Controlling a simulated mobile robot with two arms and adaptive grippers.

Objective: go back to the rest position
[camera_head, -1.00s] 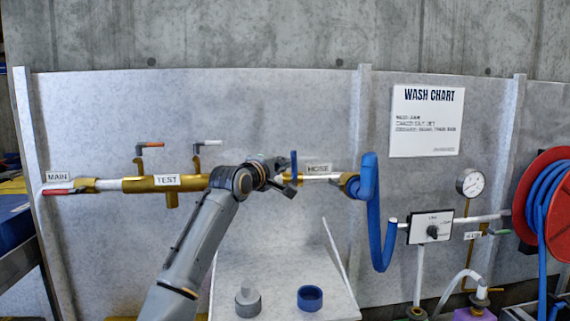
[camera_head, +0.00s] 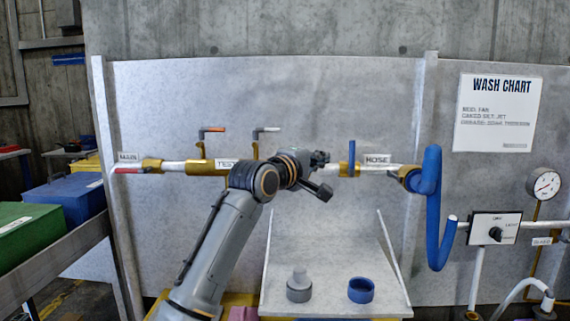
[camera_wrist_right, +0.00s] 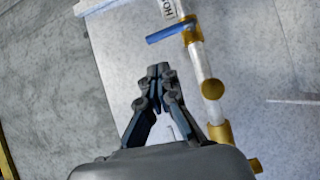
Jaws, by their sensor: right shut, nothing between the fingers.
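My right arm rises from the bottom of the head view. Its dark gripper (camera_head: 320,158) is small there, in front of the panel and just left of the blue-handled valve (camera_head: 350,165) on the pipe. In the right wrist view the gripper (camera_wrist_right: 157,72) has its fingers together and nothing between them. The blue valve handle (camera_wrist_right: 166,33) shows beyond the fingertips, apart from them, and the brass and white pipe runs down to the right. My left gripper is not in view.
A tray (camera_head: 335,258) below the pipe holds a grey fitting (camera_head: 299,288) and a blue ring (camera_head: 361,290). A blue hose (camera_head: 432,190) hangs to the right, near a selector box (camera_head: 495,229) and gauge (camera_head: 543,184). Green (camera_head: 30,232) and blue (camera_head: 70,198) bins stand left.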

